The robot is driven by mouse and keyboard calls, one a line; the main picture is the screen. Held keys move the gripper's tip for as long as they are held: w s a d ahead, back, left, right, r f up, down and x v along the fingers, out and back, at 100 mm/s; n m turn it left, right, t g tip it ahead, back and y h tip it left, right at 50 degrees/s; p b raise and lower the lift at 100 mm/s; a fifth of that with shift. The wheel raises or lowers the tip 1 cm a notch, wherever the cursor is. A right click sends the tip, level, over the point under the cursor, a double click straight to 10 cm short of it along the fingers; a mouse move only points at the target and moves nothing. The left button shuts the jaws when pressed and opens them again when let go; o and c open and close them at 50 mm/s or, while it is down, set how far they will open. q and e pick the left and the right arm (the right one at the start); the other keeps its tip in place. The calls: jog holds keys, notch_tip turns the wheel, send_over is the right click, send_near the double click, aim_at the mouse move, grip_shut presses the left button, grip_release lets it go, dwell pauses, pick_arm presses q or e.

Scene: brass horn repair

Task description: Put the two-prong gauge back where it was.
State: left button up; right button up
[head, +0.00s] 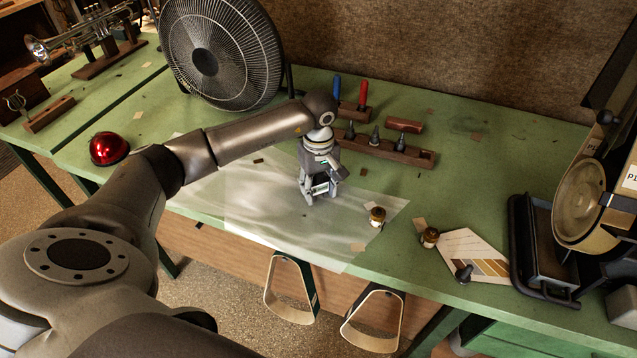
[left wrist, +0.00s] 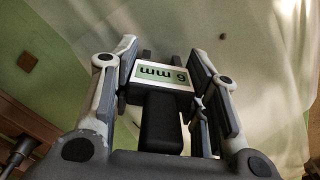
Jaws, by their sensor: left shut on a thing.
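My left gripper (head: 320,193) is shut on the two-prong gauge (head: 321,187). It is over the pale translucent sheet (head: 255,205) on the green bench, at a height I cannot judge. In the left wrist view the gauge (left wrist: 163,76) sits between the finger pads of the gripper (left wrist: 168,68), with a dark handle, a white label reading "6 mm" upside down, and dark prongs pointing away from the camera. My right gripper is out of view.
Behind the gripper is a long wooden rack (head: 410,152) with several dark pegs. A block with blue (head: 337,87) and red (head: 363,93) handles stands behind it. Two small jars (head: 377,217) (head: 430,237) stand right. A fan (head: 220,55) and red dome (head: 108,148) are left.

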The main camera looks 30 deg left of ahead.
pick_arm(q)
jog(key=shift+f+b, duration=0.2)
jog(key=shift+b, duration=0.1)
jog(key=o, duration=1.1)
jog(key=shift+c, duration=0.2)
jog(key=shift+r, duration=0.1)
jog(key=shift+r+p, duration=0.2)
jog(key=shift+p, duration=0.1)
jog(key=shift+w+r, duration=0.1)
jog(key=shift+r, duration=0.15)
notch_tip(320, 180, up, 11)
jog(key=b, duration=0.3)
jog(key=shift+r, duration=0.2)
